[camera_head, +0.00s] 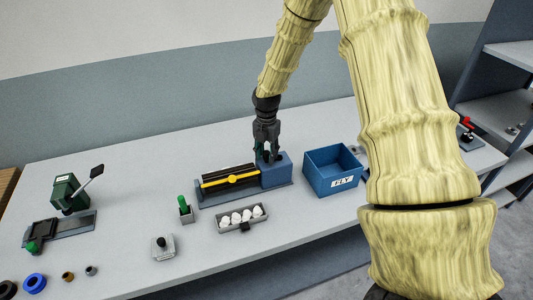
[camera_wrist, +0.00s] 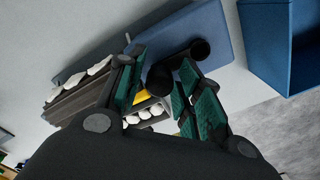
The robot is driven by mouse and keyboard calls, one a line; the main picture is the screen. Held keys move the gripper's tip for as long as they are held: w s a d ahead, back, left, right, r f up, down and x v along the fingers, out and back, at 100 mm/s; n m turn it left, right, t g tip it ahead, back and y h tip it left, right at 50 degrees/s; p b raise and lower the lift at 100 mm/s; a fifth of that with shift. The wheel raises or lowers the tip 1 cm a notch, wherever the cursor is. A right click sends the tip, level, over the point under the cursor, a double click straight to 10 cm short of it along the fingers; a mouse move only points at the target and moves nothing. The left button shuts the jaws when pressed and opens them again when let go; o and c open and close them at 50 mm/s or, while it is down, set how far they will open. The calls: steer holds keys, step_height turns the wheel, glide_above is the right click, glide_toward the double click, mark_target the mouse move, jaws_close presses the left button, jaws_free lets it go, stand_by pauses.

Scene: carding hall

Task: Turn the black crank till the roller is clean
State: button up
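The roller device stands mid-table, with a dark roller (camera_head: 229,172) and a yellow strip (camera_head: 232,180) along its front. In the wrist view white tufts (camera_wrist: 98,66) cling along the roller (camera_wrist: 80,98). The blue housing (camera_head: 276,173) is at its right end; it also shows in the wrist view (camera_wrist: 190,35). The black crank (camera_wrist: 160,80) sits on the housing, its upright round grip between my fingers. My gripper (camera_head: 267,154) points down over it. The green-padded fingers (camera_wrist: 165,75) stand apart on either side, with slim gaps. The crank is mostly hidden in the head view.
A blue labelled bin (camera_head: 333,183) stands close right of the housing. A tray of white balls (camera_head: 242,226) and a green-handled tool (camera_head: 185,211) lie in front. A green lever device (camera_head: 65,193) is at left. Shelves (camera_head: 505,120) stand at right.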

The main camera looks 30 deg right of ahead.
jaws_close()
steer(key=shift+w, duration=0.1)
